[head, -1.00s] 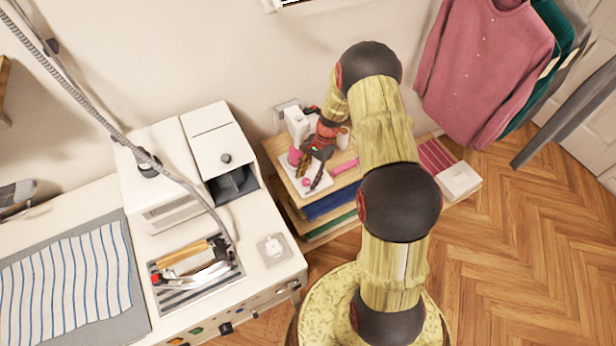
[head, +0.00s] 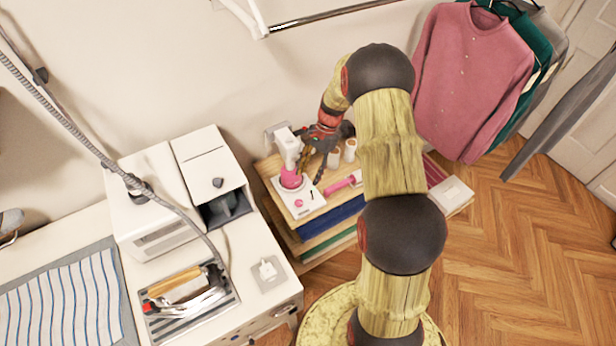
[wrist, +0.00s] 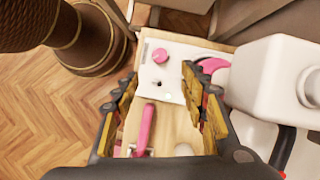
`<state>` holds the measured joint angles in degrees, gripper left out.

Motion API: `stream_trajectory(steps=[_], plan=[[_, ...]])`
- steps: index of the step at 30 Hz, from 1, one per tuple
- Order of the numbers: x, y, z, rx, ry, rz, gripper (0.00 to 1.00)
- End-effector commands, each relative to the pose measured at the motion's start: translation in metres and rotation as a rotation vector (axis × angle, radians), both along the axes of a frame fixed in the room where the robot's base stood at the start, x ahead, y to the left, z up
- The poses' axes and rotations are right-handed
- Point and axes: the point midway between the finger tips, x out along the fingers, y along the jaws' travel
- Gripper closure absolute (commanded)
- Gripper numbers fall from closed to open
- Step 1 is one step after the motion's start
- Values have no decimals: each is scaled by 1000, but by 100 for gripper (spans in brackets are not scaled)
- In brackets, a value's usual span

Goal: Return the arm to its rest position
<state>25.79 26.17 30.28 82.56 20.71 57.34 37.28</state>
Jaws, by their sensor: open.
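My arm reaches from its base up toward the small shelf unit by the wall in the head view. My gripper (head: 313,160) is beside the white device with a pink part (head: 288,148), above the shelf top. In the wrist view my gripper (wrist: 165,95) is open, its two fingers spread with nothing held between them. Below and between the fingers lie a pink-handled tool (wrist: 147,128) and the white base of the device (wrist: 168,68). The device's white head (wrist: 270,75) is close to the right finger; I cannot tell if they touch.
The wooden shelf top (head: 262,165) also bears two pale spools (head: 342,155). To the left stands a white table with an iron (head: 185,292) and a white machine (head: 155,200). Clothes (head: 475,75) hang at the right. The wooden floor (head: 520,250) on the right is clear.

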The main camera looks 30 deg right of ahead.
Motion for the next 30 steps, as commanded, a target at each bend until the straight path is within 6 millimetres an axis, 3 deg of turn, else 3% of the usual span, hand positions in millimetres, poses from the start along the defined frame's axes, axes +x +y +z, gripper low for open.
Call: stream_trajectory(steps=[18, 23, 30], plan=[[0, -2, -1, -1, -28, 68, 57], [-39, 5, -13, 8, -18, 229, 57], [-78, 18, 36, -32, -74, 453, 57]])
